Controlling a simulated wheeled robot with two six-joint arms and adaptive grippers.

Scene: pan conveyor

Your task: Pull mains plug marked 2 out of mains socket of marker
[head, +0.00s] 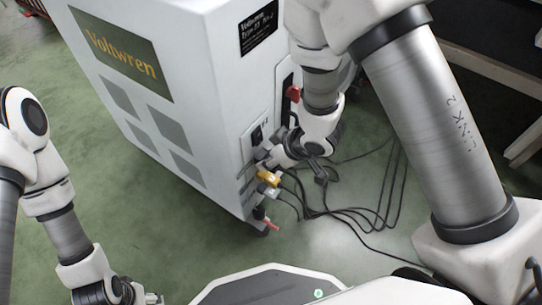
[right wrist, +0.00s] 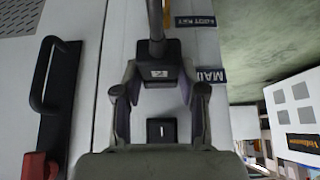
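My left gripper (head: 135,298) is at the bottom edge, cut off, far from the cabinet.
The white Voltwren cabinet (head: 170,120) stands on a green floor. A yellow plug (head: 269,178) and other connectors sit just below my right gripper. Several black cables (head: 345,212) lie on the floor to the right. A black handle (right wrist: 52,85) and red part (right wrist: 38,165) flank the panel.

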